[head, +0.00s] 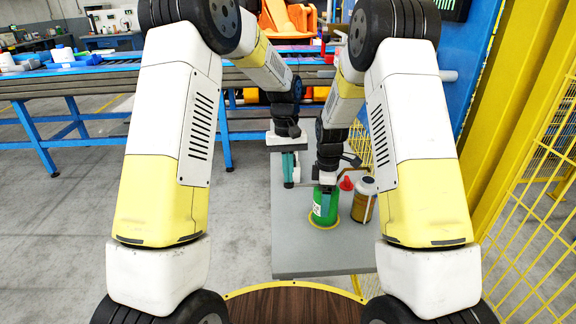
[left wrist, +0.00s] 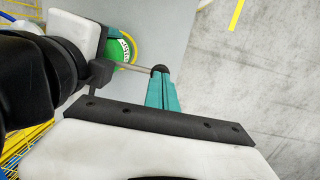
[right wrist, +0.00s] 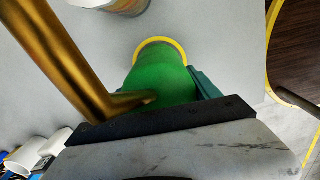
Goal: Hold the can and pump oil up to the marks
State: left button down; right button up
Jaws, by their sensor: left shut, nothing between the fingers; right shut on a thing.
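A green oil can (head: 322,210) with a white label stands on the grey table inside a yellow ring (head: 334,226). My right gripper (head: 327,184) is shut on the can's upper part. In the right wrist view, the green body (right wrist: 160,80) sits between the teal fingers, and a brass tube (right wrist: 62,55) crosses in front on the left. My left gripper (head: 289,180) is shut and empty, left of the can. In the left wrist view, a thin metal rod (left wrist: 130,67) runs from near the can (left wrist: 121,50) to a dark knob (left wrist: 160,69) at the closed fingertips (left wrist: 161,78). Contact there is unclear.
A brown-and-white container (head: 364,203) and a red cone-shaped thing (head: 346,184) stand right of the can. The grey table (head: 300,255) is clear at its front. Yellow fencing (head: 530,190) is on the right; a blue-framed conveyor (head: 90,85) is behind.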

jog(key=shift+d, duration=0.1)
pick_arm(q)
notch_tip(320, 180, up, 14)
jog(key=w, duration=0.1)
jog(key=shift+w+a, duration=0.25)
jog(key=shift+a, duration=0.05)
jog(key=shift+f, duration=0.1)
pick_arm(e)
jog(key=shift+f, duration=0.1)
dwell(0.9)
jog(key=shift+s, duration=0.1)
pick_arm(q)
jog(key=shift+s+a+r+t+h, duration=0.4)
jog(key=shift+s+a+r+h, duration=0.1)
jog(key=shift+s+a+r, duration=0.25)
jog(key=shift+w, duration=0.1)
jog(key=f, duration=0.4)
jog(key=d+f, duration=0.1)
jog(key=f, duration=0.8)
jog(key=shift+s+d+f, duration=0.3)
jog(key=shift+d+f, duration=0.05)
jog(key=shift+f, duration=0.05)
